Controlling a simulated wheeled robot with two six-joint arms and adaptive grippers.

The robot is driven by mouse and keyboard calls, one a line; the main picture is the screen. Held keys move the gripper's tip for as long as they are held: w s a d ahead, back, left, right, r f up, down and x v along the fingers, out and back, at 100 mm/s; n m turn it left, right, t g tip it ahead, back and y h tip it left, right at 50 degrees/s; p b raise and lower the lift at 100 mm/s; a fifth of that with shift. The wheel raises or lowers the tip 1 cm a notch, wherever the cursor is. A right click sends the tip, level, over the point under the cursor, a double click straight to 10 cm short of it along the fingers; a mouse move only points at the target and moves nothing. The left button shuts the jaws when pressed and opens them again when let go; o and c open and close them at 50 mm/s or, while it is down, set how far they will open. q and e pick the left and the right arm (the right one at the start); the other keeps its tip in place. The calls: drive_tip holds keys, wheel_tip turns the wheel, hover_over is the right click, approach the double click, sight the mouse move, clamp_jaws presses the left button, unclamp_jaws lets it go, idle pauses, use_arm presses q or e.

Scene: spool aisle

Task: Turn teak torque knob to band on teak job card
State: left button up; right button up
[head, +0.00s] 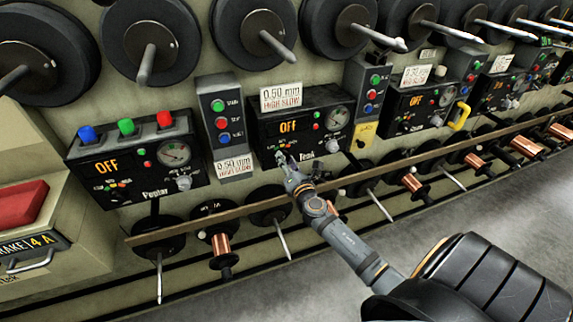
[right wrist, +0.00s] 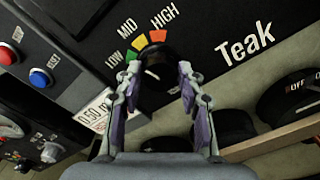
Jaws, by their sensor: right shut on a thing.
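The Teak panel (head: 310,118) is a black box with an orange OFF display, a gauge and the name Teak. A card (head: 281,98) on its top edge reads 0.50 mm, HIGH SLOW. In the right wrist view the dark torque knob (right wrist: 156,54) lies below an arc of green LOW, yellow MID and orange-red HIGH bands (right wrist: 157,36). My right gripper (head: 282,157) is at the panel's lower left, its fingers (right wrist: 159,72) shut on the knob from both sides. My left gripper is out of view.
Left of Teak stand a button box (head: 221,120) and another panel (head: 135,160) with coloured knobs. A similar card (head: 234,168) hangs below the button box. A rail (head: 215,211) with spools runs beneath. Open floor (head: 260,285) lies in front.

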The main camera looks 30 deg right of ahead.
drive_tip(key=shift+m+b, duration=2.45)
drive_tip(key=shift+m, duration=2.55)
drive_tip(key=o, duration=1.2)
drive_tip(key=shift+s, duration=0.1)
drive_tip(key=v, duration=1.1)
drive_tip(key=shift+s, duration=0.4)
drive_tip(key=shift+f, duration=0.1)
